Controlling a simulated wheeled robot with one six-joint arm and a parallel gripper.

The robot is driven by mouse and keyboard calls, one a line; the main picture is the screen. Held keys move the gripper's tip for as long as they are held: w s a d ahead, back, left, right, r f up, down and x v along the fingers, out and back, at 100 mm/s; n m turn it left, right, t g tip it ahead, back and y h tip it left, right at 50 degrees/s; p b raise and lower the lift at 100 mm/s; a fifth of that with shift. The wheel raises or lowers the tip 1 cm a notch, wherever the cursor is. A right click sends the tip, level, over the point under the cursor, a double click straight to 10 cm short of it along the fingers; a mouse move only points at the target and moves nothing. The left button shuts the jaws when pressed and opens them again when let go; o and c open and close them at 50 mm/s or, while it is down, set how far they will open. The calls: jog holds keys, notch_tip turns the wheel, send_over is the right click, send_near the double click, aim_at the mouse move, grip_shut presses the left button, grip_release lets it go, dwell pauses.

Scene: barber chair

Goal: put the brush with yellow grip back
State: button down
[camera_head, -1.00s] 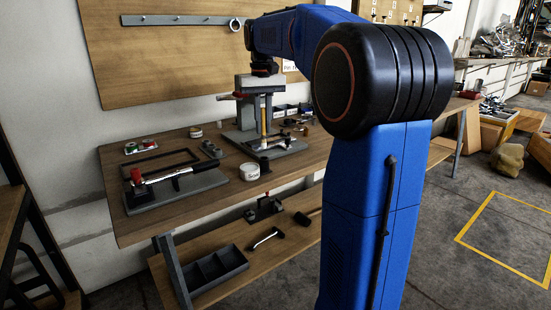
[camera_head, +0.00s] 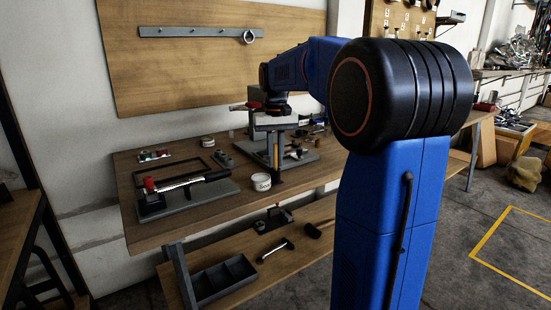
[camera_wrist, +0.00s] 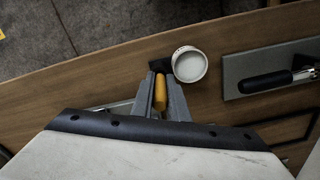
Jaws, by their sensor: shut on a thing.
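The brush with the yellow grip (camera_wrist: 160,93) is between my gripper's fingers (camera_wrist: 161,97) in the wrist view; the gripper is shut on it. In the head view the yellow grip (camera_head: 276,155) hangs upright below my gripper (camera_head: 272,138), near the front edge of the workbench (camera_head: 215,222). A dark part shows at its lower end, but I cannot tell whether it touches the bench. A white round tub (camera_head: 261,182) stands just left of it; the tub (camera_wrist: 189,65) also shows close beside the fingers in the wrist view.
A grey stand with a red-and-black tool (camera_head: 185,190) lies left on the bench. A dark frame (camera_head: 175,168) lies behind it. Small items crowd the bench behind my gripper. The lower shelf holds a grey divided tray (camera_head: 222,280). A rail (camera_head: 195,32) is on the back board.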

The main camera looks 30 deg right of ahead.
jog(key=shift+f, duration=0.15)
jog(key=c, duration=1.7)
grip_release()
notch_tip(320, 180, up, 12)
jog(key=shift+r, duration=0.15)
jog(key=s+a+f+n+t, duration=0.1)
jog(key=s+a+f, duration=0.4)
jog(key=s+f, duration=0.3)
jog(key=s+a+f+n+t, duration=0.1)
jog(key=s+a+f+t, duration=0.1)
jog(key=s+a+f, duration=0.3)
jog(key=s+a+f+n+t, duration=0.1)
jog(key=s+a+f, duration=0.4)
jog(key=s+f, duration=0.7)
jog(key=shift+s+a+f+n+t, duration=0.1)
jog(key=shift+s+a+n+t, duration=0.1)
jog(key=shift+s, duration=0.65)
jog(key=shift+s+a+r+n+t, duration=0.1)
jog(key=shift+s+n, duration=0.1)
jog(key=shift+s, duration=0.65)
jog(key=shift+s+a+f+n+t, duration=0.1)
jog(key=shift+s+n, duration=0.1)
jog(key=shift+s, duration=0.65)
